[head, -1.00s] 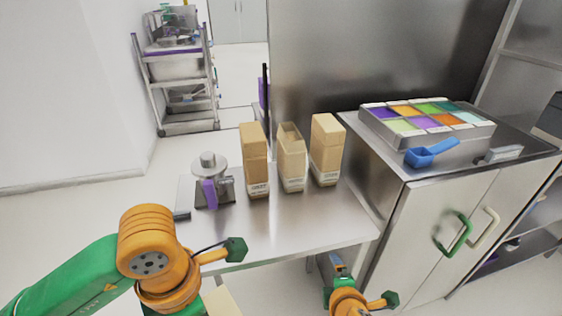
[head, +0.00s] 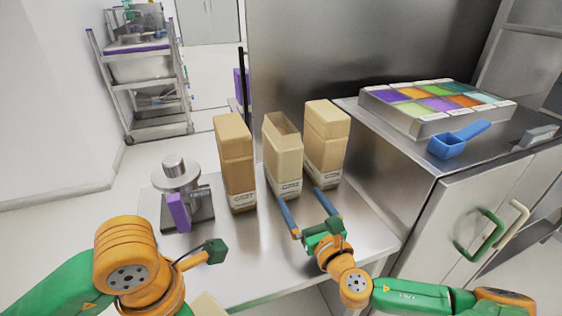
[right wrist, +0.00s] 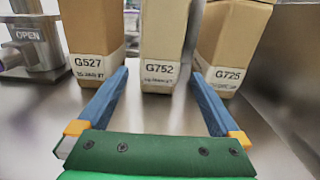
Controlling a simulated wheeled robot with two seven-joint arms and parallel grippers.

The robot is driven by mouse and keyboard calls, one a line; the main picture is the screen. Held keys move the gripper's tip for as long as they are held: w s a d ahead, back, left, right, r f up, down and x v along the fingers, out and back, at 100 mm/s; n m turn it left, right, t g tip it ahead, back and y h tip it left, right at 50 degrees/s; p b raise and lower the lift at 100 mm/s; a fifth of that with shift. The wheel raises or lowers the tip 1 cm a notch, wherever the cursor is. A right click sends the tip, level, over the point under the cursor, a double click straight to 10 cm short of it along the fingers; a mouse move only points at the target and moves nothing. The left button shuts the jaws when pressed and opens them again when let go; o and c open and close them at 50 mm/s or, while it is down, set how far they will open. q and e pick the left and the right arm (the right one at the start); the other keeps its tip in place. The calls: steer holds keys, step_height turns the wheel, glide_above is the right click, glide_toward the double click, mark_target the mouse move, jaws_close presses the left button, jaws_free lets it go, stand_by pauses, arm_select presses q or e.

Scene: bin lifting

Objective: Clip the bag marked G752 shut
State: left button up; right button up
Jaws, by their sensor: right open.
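The tan bag marked G752 (head: 283,158) stands upright in the middle of three bags, and its top is open in the head view. Its label shows in the right wrist view (right wrist: 160,70). My right gripper (head: 304,194) is open and empty, its blue fingers pointing at the front of this bag from a short distance. In the right wrist view its fingertips (right wrist: 158,73) lie either side of the G752 bag. My left arm is at the lower left of the head view, but its fingers are not visible. I see no clip that I can make out for sure.
The G527 bag (head: 236,165) stands left and the G725 bag (head: 326,145) right, both with folded tops. A metal device with a purple handle (head: 179,211) stands at the left. A tray of coloured compartments (head: 435,108) and a blue scoop (head: 458,139) are on the right counter.

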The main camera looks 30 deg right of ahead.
mark_target(290, 183)
steer(key=x, duration=0.7)
steer(key=shift+w+f, duration=0.15)
steer(key=x, duration=0.5)
steer(key=shift+w+d+f, duration=0.1)
steer(key=shift+w+f, duration=0.05)
jaws_close()
